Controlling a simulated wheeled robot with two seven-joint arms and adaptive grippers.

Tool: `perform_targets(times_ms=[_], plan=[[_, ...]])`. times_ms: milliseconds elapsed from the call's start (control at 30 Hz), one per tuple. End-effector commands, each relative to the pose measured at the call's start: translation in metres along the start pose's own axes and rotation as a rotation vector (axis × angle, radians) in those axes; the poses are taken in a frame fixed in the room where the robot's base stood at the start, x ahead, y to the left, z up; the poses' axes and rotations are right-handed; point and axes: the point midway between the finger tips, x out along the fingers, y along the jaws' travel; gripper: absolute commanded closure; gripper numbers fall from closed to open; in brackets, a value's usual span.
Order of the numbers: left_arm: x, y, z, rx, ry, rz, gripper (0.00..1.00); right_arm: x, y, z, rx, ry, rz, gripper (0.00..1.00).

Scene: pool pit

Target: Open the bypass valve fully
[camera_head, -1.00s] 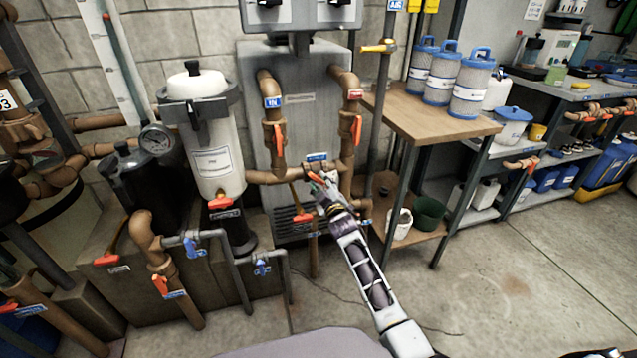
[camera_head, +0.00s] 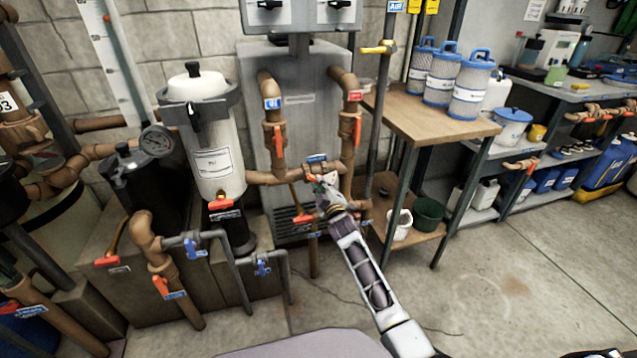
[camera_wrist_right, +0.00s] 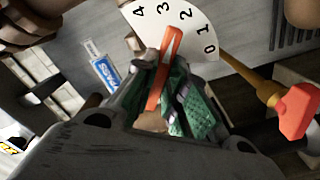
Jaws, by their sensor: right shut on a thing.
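The bypass valve's orange lever handle (camera_wrist_right: 164,72) is between the fingers of my right gripper (camera_wrist_right: 160,100) in the right wrist view. The gripper is shut on it. A white dial plate (camera_wrist_right: 178,28) numbered 0 to 4 lies behind the lever, and the lever's tip lies between the 2 and the 3. In the head view my right gripper (camera_head: 319,184) is at the horizontal pipe between the two uprights, just below a blue label (camera_head: 317,159). It hides most of the lever there. My left gripper is not in view.
Upright pipes with orange levers (camera_head: 278,140) and (camera_head: 357,130) stand either side. Another orange-handled valve (camera_wrist_right: 297,110) is close by at the right in the wrist view. A wooden bench (camera_head: 425,118) stands to the right. The floor (camera_head: 500,285) at front right is clear.

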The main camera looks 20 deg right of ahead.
Motion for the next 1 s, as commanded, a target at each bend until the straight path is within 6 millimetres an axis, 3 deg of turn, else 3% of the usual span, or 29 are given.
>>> perform_targets(times_ms=[600, 933, 967, 1000], plan=[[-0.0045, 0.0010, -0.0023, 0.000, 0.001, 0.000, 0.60, -0.0004, -0.0013, 0.0005, -0.622, 0.001, -0.003, 1.00], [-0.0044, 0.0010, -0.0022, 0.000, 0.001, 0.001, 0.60, -0.0004, -0.0016, 0.0009, -0.668, -0.001, -0.003, 1.00], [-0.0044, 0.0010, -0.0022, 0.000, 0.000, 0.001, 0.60, -0.0004, -0.0016, 0.0009, -0.668, -0.001, -0.003, 0.82], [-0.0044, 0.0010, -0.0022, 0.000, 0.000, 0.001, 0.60, -0.0004, -0.0015, 0.0009, -0.668, -0.001, -0.003, 0.77]])
